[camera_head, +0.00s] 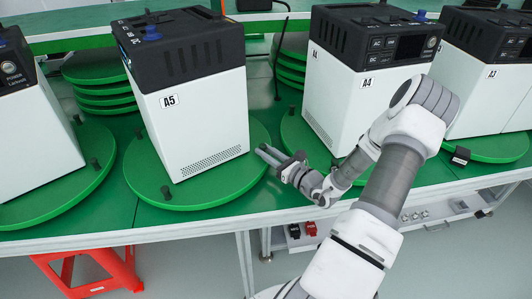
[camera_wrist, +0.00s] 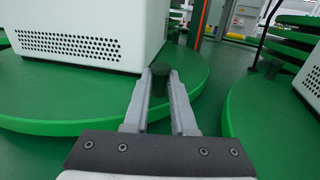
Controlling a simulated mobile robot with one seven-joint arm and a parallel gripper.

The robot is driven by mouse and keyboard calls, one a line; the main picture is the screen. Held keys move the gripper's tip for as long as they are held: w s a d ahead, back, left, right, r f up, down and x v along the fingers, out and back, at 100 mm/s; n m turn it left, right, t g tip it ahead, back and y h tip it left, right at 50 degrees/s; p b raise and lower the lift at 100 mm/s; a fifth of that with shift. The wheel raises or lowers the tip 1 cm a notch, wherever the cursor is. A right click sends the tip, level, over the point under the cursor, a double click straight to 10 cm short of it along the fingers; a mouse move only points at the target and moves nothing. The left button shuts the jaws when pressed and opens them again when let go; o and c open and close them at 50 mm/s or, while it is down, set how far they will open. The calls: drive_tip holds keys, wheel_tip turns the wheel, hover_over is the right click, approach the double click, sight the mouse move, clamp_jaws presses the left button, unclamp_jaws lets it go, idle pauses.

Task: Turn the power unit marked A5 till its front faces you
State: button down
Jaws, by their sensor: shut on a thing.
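The power unit marked A5 (camera_head: 205,110), a white box with a black top, stands on a green turntable disc (camera_head: 225,185). The face toward me has the A5 label and a vent grille but no control panel. Small light marks show on the left side of its black top. Its lower part shows in the wrist view (camera_wrist: 85,35). My gripper (camera_head: 265,152) is low at the disc's right edge, with its fingers either side of a dark upright peg (camera_wrist: 160,78) on the disc rim, shut on it. Another peg (camera_head: 166,192) stands at the disc's front left.
Unit A4 (camera_head: 340,100) stands on its own disc to the right, its panel toward me. Another unit (camera_head: 30,130) is on a disc at left. Stacked green discs (camera_head: 100,85) lie behind. A narrow gap separates A5's disc from the disc at right (camera_wrist: 265,110).

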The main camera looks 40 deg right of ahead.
drive_tip(key=shift+w+d, duration=0.9)
drive_tip(key=shift+d, duration=0.05)
drive_tip(key=c, duration=0.7)
unclamp_jaws()
drive_tip(key=shift+c, duration=0.2)
drive_tip(key=shift+s, duration=0.1)
drive_tip(key=s, duration=0.5)
drive_tip(key=s+d+p, duration=0.1)
drive_tip(key=s, duration=0.5)
drive_tip(key=s+d, duration=0.1)
drive_tip(key=s, duration=0.5)
drive_tip(key=shift+s+d+p, duration=0.1)
drive_tip(key=shift+d+p, duration=0.15)
drive_tip(key=shift+p, duration=0.05)
